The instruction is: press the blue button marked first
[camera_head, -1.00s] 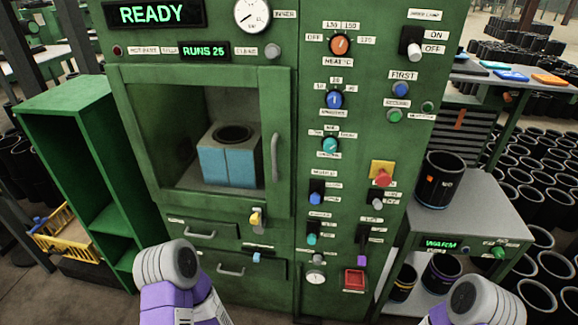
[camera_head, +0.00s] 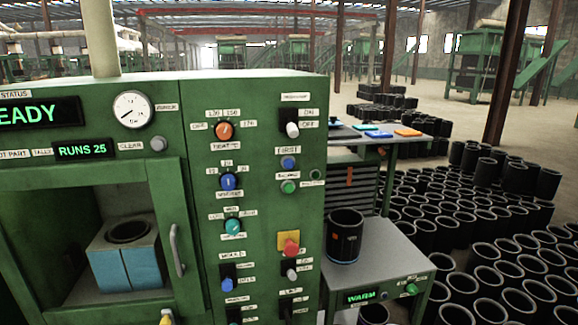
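The blue button (camera_head: 288,163) sits on the right part of the green machine's front panel, under a white label reading FIRST (camera_head: 287,150). A green button (camera_head: 288,187) is just below it, with a small label between them. Neither of my grippers shows in the head view now, so nothing of mine is seen near the button.
The green machine (camera_head: 262,90) carries an orange knob (camera_head: 224,131), a blue knob (camera_head: 228,181) and a red button (camera_head: 291,248) on a yellow plate. A grey side table (camera_head: 385,262) holds a black sleeve (camera_head: 344,236). Many black sleeves crowd the floor at right.

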